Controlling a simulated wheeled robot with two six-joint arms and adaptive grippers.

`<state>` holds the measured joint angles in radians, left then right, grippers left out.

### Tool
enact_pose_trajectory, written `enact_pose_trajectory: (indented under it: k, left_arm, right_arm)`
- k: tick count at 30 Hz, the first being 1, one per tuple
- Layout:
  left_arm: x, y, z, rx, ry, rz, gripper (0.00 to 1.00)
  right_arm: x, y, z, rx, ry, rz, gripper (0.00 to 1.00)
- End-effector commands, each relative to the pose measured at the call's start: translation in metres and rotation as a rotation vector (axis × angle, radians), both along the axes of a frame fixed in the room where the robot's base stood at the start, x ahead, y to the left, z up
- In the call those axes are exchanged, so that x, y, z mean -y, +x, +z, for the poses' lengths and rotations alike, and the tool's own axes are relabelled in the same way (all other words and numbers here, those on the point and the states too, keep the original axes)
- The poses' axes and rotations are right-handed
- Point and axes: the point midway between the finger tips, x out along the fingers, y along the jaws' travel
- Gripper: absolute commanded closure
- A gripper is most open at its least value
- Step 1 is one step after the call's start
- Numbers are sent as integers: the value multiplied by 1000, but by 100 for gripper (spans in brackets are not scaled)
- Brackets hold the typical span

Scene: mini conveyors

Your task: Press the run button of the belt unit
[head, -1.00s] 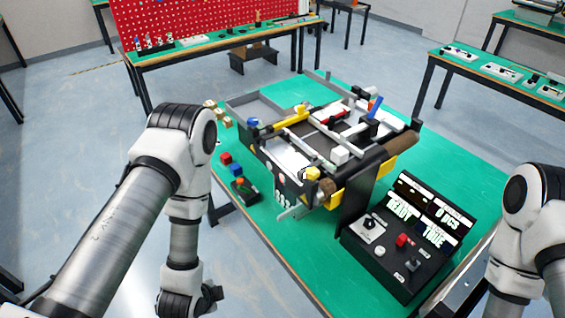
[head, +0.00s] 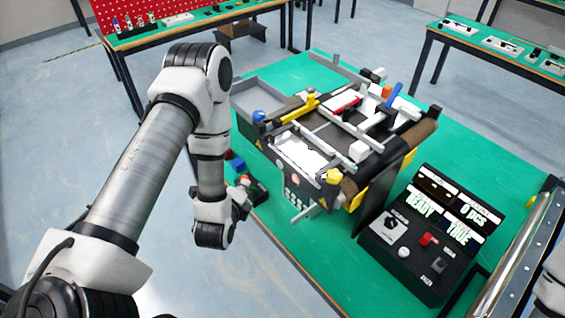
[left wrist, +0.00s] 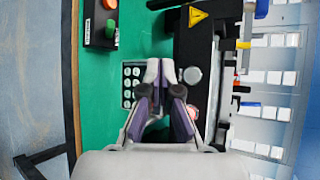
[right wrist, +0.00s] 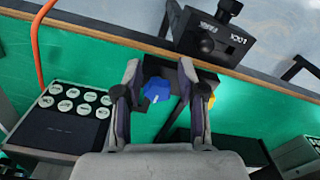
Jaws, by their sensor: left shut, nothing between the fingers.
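The belt unit (head: 345,130) stands on a green table, with a dark belt, rails, coloured knobs and yellow side parts. In the left wrist view a round silver button (left wrist: 192,75) sits on its black housing (left wrist: 190,45), just right of my left fingertips. A pinkish round part (left wrist: 192,112) lies below it, partly behind a finger. I cannot read which one is the run button. My left gripper (left wrist: 160,72) is shut and empty, pointing at the unit's front; whether it touches anything is unclear. My right gripper (right wrist: 160,72) is open, with a blue knob (right wrist: 157,90) beyond and between its fingers.
A black console (head: 400,255) with READY displays stands right of the unit. An orange cable (right wrist: 36,45) and a LOCK-marked block (right wrist: 205,40) are near the right one.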

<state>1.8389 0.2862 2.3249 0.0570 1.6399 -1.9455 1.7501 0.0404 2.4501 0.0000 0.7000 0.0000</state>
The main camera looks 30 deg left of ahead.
Motion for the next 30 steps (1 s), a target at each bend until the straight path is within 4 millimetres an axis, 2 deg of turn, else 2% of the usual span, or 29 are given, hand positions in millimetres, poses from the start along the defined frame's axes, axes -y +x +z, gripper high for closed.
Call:
enact_pose_trajectory:
  k: [8,21,30]
  left_arm:
    - [4,8,-1,1,0,-4,100]
    - [28,65,-1,1,0,-3,100]
    - [34,81,0,-1,-1,-1,100]
  right_arm:
    - [0,0,-4,0,0,1,60]
    - [0,0,-16,0,0,0,60]
    - [0,0,-17,0,0,1,60]
